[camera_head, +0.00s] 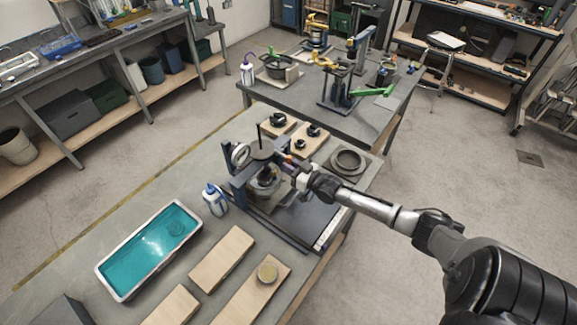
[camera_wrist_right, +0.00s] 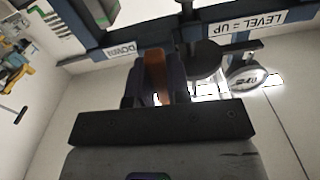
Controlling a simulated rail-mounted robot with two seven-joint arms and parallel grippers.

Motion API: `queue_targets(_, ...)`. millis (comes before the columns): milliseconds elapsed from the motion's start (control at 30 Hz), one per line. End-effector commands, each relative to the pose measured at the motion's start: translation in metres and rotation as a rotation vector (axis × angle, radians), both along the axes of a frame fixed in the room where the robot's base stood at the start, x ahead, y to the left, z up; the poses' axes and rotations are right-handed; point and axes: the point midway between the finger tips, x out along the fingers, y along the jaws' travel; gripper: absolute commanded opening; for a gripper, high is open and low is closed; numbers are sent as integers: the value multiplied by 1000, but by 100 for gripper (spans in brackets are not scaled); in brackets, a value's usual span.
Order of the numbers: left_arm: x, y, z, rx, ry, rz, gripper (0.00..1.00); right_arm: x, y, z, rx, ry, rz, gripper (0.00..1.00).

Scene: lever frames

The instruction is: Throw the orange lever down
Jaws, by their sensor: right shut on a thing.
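The orange lever (camera_wrist_right: 155,70) shows in the right wrist view between the two dark fingers of my right gripper (camera_wrist_right: 157,90), which is shut on it. In the head view my right arm reaches in from the right, and my right gripper (camera_head: 284,164) is at the blue-grey lever frame (camera_head: 240,184) on the near table. The lever is mostly hidden there by the gripper. In the wrist view the frame carries a "DOWN" label (camera_wrist_right: 122,50) and a "LEVEL = UP" label (camera_wrist_right: 266,26). My left gripper is not in view.
A round gauge (camera_wrist_right: 246,77) sits beside the frame. A second table (camera_head: 310,112) stands beyond.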

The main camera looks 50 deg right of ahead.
Motion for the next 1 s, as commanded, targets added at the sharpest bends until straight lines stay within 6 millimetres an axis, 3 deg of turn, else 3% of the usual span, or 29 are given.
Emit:
queue_targets(700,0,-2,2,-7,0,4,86,0,-3,0,-84,-1,0,0)
queue_targets(733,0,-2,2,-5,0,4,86,0,-3,0,-84,-1,0,19)
queue_targets(1000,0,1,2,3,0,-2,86,0,-3,0,-82,0,0,43)
